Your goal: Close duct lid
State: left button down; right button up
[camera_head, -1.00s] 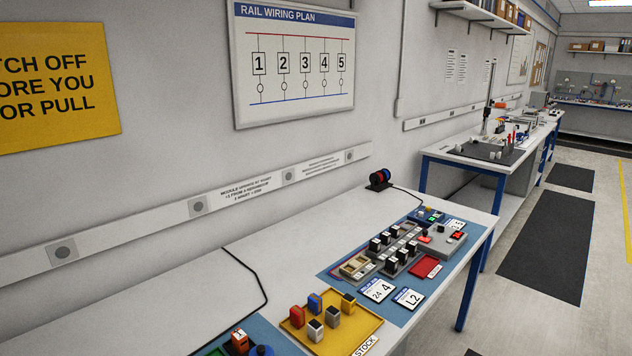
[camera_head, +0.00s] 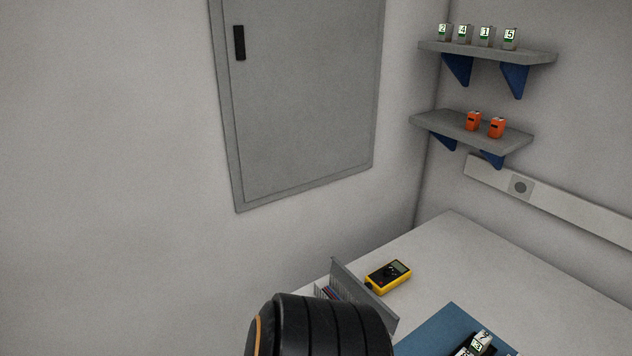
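A grey wiring duct (camera_head: 320,289) lies at the left edge of the bench, with coloured wires showing inside it. Its grey lid (camera_head: 367,297) stands tilted up along the duct's right side, so the duct's top is open. A thick black part of my own arm covers the near part of the duct at the bottom of the view. Neither of my grippers is in view.
A yellow multimeter (camera_head: 388,276) lies on the bench just right of the lid. A blue mat (camera_head: 447,330) with small modules lies nearer. Two wall shelves hold small modules in the corner. A grey cabinet (camera_head: 310,100) hangs on the wall. The bench's right part is clear.

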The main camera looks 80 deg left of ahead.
aim_at(362, 294)
jog(key=u, duration=2.25)
